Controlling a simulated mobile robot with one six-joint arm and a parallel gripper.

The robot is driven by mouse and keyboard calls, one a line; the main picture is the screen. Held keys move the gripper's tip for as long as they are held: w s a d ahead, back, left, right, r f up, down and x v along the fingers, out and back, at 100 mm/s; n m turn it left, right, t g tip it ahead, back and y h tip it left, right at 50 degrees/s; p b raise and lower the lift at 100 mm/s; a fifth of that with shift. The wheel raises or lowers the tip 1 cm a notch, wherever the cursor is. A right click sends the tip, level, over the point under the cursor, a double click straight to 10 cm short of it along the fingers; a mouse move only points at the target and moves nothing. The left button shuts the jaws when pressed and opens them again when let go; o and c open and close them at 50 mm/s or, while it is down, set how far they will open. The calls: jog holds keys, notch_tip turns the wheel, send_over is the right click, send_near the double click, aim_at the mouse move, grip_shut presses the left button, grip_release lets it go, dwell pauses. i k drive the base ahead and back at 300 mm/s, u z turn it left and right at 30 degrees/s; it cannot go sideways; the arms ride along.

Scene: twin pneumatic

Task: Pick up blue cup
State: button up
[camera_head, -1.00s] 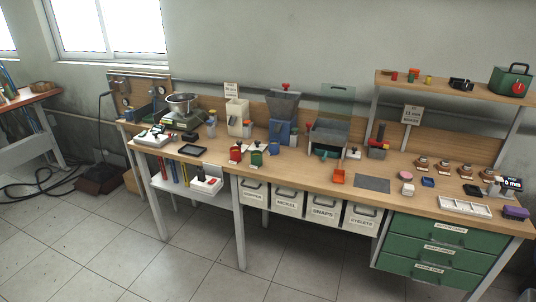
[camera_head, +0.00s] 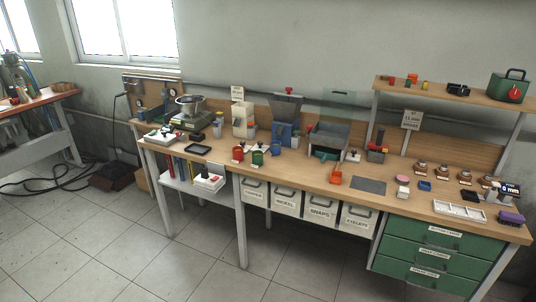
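A small blue round piece (camera_head: 275,149), which looks like a blue cup, stands on the wooden workbench (camera_head: 300,178) near its middle. It is just right of a green cup (camera_head: 257,158) and a red cup (camera_head: 238,154). Its far side meets the base of a blue machine with a grey hopper (camera_head: 285,108). It is too small to make out its opening or handle. My gripper is not in view.
An orange scoop (camera_head: 335,177) and a grey mat (camera_head: 368,186) lie to the right. A small blue dish (camera_head: 424,186) is farther right. Labelled bins (camera_head: 287,202) and green drawers (camera_head: 440,250) sit under the bench. The tiled floor (camera_head: 130,260) in front is clear.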

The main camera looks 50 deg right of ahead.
aim_at(275, 148)
jog(key=z, duration=0.15)
jog(key=i, duration=0.95)
jog(key=u, duration=0.05)
